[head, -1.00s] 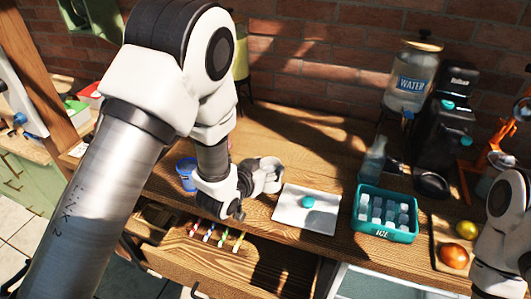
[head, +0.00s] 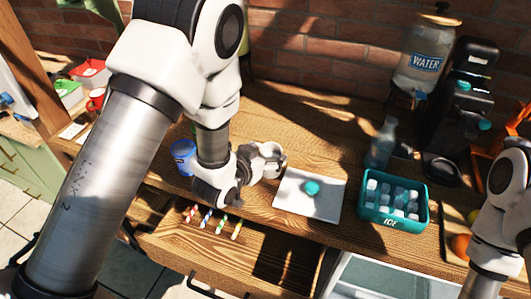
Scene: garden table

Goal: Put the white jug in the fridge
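I cannot make out a white jug in this view. My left gripper (head: 268,158) is over the wooden counter (head: 305,130), just left of and behind a white board (head: 290,203). Its fingers look parted, with nothing visible between them. A pale-framed, glassy panel (head: 385,278) shows under the counter's front edge at the bottom right. It may be part of the fridge, but most of it is cut off. My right arm shows at the right edge; its gripper is out of view.
A teal lid-like disc (head: 312,188) lies on the white board. A clear bottle (head: 381,148), a water dispenser (head: 420,62) and a black machine (head: 462,100) stand behind. A blue tub (head: 182,157) is left of my arm; an open drawer (head: 235,262) juts out below.

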